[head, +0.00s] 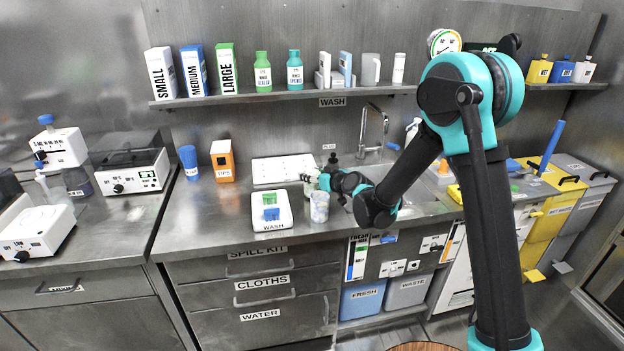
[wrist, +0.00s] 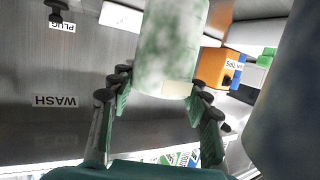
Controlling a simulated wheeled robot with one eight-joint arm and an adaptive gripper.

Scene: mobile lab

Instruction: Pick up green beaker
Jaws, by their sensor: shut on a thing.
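The green beaker (wrist: 170,45), pale and mottled green, fills the space between the fingers in the wrist view. My gripper (wrist: 158,95) is shut on it, with one finger on each side.
A white tray (head: 262,172), an orange box (head: 222,161) and a tap (head: 376,130) are nearby. A loaded shelf (head: 300,94) runs above.

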